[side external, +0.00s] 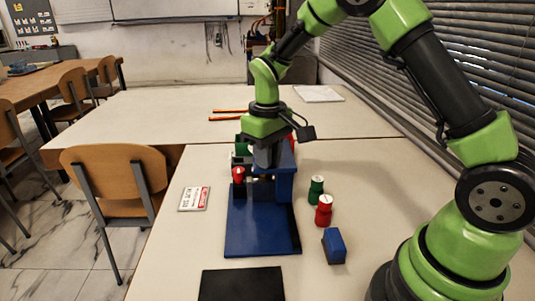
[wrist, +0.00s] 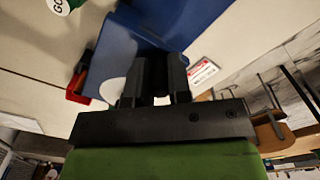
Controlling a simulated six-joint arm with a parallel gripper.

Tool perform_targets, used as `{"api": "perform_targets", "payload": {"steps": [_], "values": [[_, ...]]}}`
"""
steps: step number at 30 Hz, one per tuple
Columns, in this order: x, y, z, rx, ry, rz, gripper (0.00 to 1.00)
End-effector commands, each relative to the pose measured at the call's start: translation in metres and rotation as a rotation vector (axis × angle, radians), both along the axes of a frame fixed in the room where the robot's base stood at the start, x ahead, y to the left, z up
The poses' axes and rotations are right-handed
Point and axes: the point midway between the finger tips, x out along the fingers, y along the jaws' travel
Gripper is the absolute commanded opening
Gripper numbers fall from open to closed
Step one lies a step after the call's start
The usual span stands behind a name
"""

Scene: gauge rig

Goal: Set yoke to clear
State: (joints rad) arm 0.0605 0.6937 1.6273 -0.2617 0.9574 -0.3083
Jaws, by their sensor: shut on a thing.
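The blue gauge rig (side external: 262,232) stands on the table, with a flat base and an upright block (side external: 287,182) at its right. It also shows in the wrist view (wrist: 205,20). My gripper (side external: 265,172) points down at the top of the rig, beside the upright block. In the wrist view my gripper (wrist: 157,75) is shut on a part of the rig. The fingers hide most of that part, so I cannot make out the yoke or its setting. A red knob (side external: 238,174) sits at the rig's left. A white disc (wrist: 113,91) shows beside the fingers.
A green-and-white plug (side external: 316,189), a red-and-white plug (side external: 324,210) and a blue block (side external: 334,246) stand right of the rig. A label card (side external: 194,199) lies left, a black mat (side external: 242,285) in front. Orange sticks (side external: 229,116) lie behind; the far table is mostly clear.

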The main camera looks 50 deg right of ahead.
Motion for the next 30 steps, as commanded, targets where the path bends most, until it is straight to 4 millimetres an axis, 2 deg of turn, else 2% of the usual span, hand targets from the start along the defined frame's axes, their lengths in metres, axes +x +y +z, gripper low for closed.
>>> {"api": "perform_targets", "payload": {"steps": [5,15,19,27,28,30], "values": [[-0.01,0.013,0.001,0.0,0.0,0.005,0.0],[-0.061,0.064,0.001,0.002,-0.004,0.008,0.0],[-0.068,0.071,0.001,0.002,-0.006,0.005,0.0],[-0.07,0.072,0.0,0.004,0.002,-0.001,0.0],[-0.07,0.072,0.0,0.004,0.003,-0.001,0.21],[-0.07,0.071,0.0,0.003,0.003,-0.001,0.37]]}}
